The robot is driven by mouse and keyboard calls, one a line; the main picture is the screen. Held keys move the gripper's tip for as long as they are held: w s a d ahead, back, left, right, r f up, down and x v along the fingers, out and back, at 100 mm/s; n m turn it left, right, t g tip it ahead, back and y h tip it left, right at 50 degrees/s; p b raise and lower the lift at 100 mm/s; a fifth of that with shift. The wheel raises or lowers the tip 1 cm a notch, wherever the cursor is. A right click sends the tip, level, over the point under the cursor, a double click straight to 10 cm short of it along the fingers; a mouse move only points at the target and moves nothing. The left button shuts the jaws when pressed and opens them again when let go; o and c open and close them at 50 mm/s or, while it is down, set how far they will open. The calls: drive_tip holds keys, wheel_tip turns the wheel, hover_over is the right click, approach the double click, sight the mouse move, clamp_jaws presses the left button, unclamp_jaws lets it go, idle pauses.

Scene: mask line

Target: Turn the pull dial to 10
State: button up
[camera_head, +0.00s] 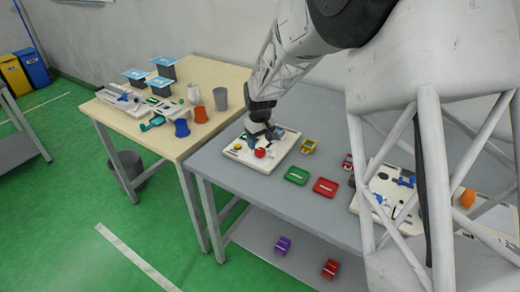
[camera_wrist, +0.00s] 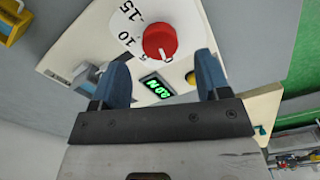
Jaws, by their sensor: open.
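The dial is a round red knob (camera_wrist: 160,41) on a white scale disc (camera_wrist: 125,20) marked 5, 10 and 15. It also shows as a red knob (camera_head: 260,153) on the pale panel (camera_head: 237,153) in the head view. Which mark the knob points to is not clear. A small display (camera_wrist: 157,87) with green characters sits beside the dial; I cannot read it surely. My gripper (camera_wrist: 162,60) is open, with its two blue fingers apart and nothing between them touching. It also shows above the panel in the head view (camera_head: 265,134). The knob lies just beyond the fingertips.
A yellow knob (camera_wrist: 190,77) and a grey-blue switch (camera_wrist: 88,77) flank the display. A wooden table (camera_head: 205,72) with cups stands to the left.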

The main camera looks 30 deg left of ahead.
sight(260, 150)
drive_tip(key=shift+f, duration=2.15)
drive_tip(key=c, duration=0.9)
